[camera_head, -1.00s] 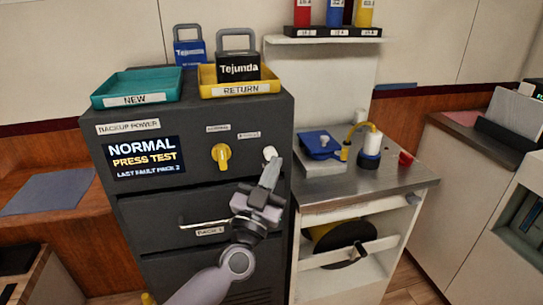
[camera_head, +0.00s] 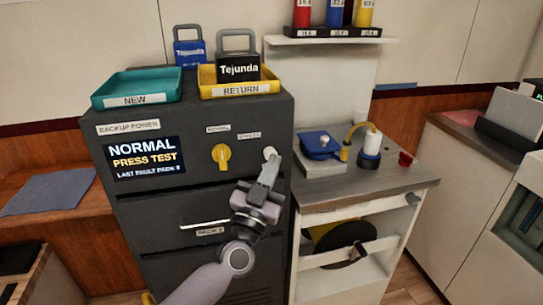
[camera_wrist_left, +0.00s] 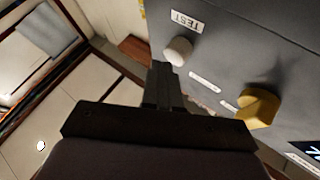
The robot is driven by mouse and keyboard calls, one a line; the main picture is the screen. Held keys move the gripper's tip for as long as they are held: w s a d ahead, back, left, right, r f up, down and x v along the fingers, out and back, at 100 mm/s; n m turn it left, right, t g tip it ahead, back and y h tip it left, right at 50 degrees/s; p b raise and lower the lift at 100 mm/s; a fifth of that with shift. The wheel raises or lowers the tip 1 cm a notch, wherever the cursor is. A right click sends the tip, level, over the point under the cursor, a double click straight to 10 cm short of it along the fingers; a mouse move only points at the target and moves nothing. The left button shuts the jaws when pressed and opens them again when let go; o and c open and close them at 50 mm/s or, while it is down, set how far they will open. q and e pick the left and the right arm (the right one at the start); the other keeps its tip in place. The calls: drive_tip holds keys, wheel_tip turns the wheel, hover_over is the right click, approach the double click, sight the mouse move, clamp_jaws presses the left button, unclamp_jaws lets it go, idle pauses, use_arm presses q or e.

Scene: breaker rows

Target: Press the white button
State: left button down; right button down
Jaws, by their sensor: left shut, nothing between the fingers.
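The white button (camera_head: 269,153) is a small round knob on the front of the dark grey cabinet (camera_head: 150,215), at its upper right. It also shows in the left wrist view (camera_wrist_left: 178,50), under a label reading TEST that appears upside down. My left gripper (camera_head: 271,166) is shut and empty, its fingertips just below and in front of the button. In the left wrist view the fingertips (camera_wrist_left: 160,72) are close beside the button; I cannot tell whether they touch it. My right gripper is not in view.
A yellow knob (camera_head: 221,157) sits left of the button on the same panel. A screen (camera_head: 145,158) reads NORMAL, PRESS TEST. A teal tray (camera_head: 137,99) and a yellow tray (camera_head: 240,91) stand on the cabinet. A metal-topped bench (camera_head: 385,178) stands to the right.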

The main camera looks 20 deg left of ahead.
use_arm(q)
drive_tip(key=shift+w+a, duration=0.55)
drive_tip(key=shift+w, duration=0.2)
idle(1.0)
idle(0.3)
drive_tip(key=shift+s+d+p, duration=0.55)
drive_tip(key=shift+s+d, duration=0.2)
drive_tip(key=shift+s, duration=0.35)
drive_tip(key=s+d+p, duration=0.1)
drive_tip(key=s, duration=0.1)
drive_tip(key=s+d+p, duration=0.1)
drive_tip(key=s, duration=0.1)
drive_tip(key=shift+d+p, duration=0.4)
drive_tip(key=shift+f, duration=0.1)
